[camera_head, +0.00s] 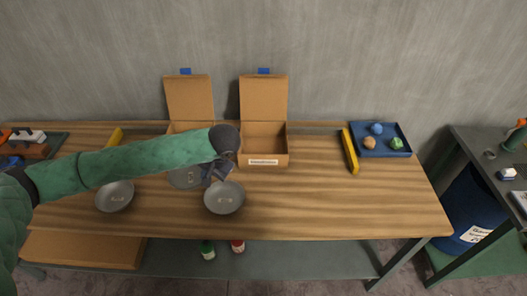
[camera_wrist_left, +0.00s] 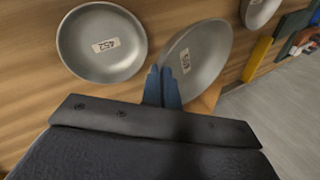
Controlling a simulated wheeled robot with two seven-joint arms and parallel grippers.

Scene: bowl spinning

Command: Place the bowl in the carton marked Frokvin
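Three grey metal bowls with small labels show in the head view: a left one (camera_head: 115,196), a middle one (camera_head: 184,180) partly behind my arm, and a right one (camera_head: 224,199). My left gripper (camera_head: 214,172) is at the middle bowl's right side. In the left wrist view, its blue fingers (camera_wrist_left: 163,88) are together at the rim of the middle bowl (camera_wrist_left: 203,50), which looks tilted. The right bowl (camera_wrist_left: 102,42) lies flat beside it.
A blue tray (camera_head: 381,152) with several small coloured objects is at the right, beside a yellow bar (camera_head: 350,151). Another yellow bar (camera_head: 115,137) lies at the left. The wooden table (camera_head: 330,205) is clear at the front right. A grey wall stands behind.

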